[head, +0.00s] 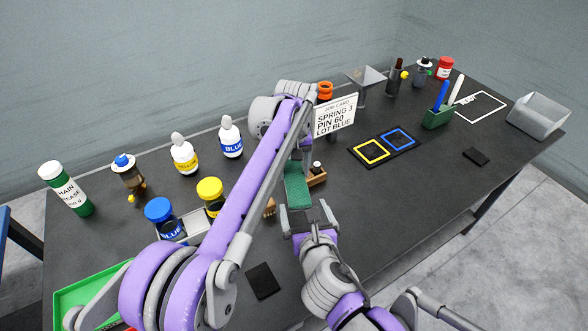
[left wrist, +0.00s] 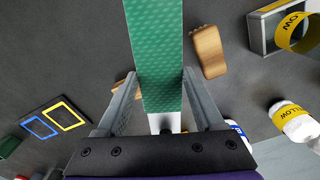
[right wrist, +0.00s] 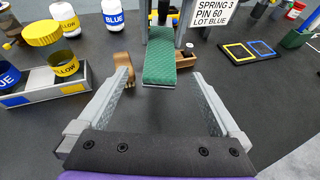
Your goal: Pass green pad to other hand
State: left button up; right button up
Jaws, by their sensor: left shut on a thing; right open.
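The green pad (head: 298,186) is a long textured strip near the middle of the head view. My left gripper (head: 302,155) is shut on its far end, partly hidden behind my left arm. In the left wrist view the pad (left wrist: 160,60) runs between the two fingers and out past them. In the right wrist view the pad's near end (right wrist: 160,68) hangs above the table. My right gripper (head: 310,212) is open and empty, just in front of that end. Its fingers (right wrist: 168,85) stand apart to either side, and the pad shows beyond them, apart from both.
A wooden block (right wrist: 123,68) and a wooden tray (head: 317,175) lie close to the pad. The job card (head: 335,115) stands behind. Blue and yellow jars (head: 160,214) are at left. A mat with yellow and blue squares (head: 385,145) lies right. The table's front right is fairly clear.

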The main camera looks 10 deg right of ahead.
jog(key=s+d+f+m+g, duration=0.2)
jog(key=s+d+m, duration=0.1)
jog(key=m, duration=0.5)
jog(key=s+d+f+m+g+h, duration=0.1)
jog(key=s+d+f+m+g, duration=0.1)
jog(key=m, duration=0.6)
jog(key=s+d+f+m+g+h, duration=0.1)
jog(key=s+d+f+m, duration=0.2)
jog(key=m, duration=0.6)
jog(key=shift+s+d+f+g, duration=0.2)
jog(key=shift+s+d, duration=0.1)
jog(key=shift+d, duration=0.2)
jog(key=shift+s+d+f+g, duration=0.1)
jog(key=shift+s+d+g, duration=0.15)
jog(key=shift+d, duration=0.25)
jog(key=s+m, duration=0.1)
jog(key=m, duration=0.2)
jog(key=s+f+m+g+y, duration=0.1)
jog(key=s+m, duration=0.1)
jog(key=m, duration=0.2)
jog(key=s+f+m+g, duration=0.1)
jog(key=s+m, duration=0.1)
jog(key=m, duration=0.2)
jog(key=shift+a+f+y, duration=0.2)
jog(key=shift+y, duration=0.1)
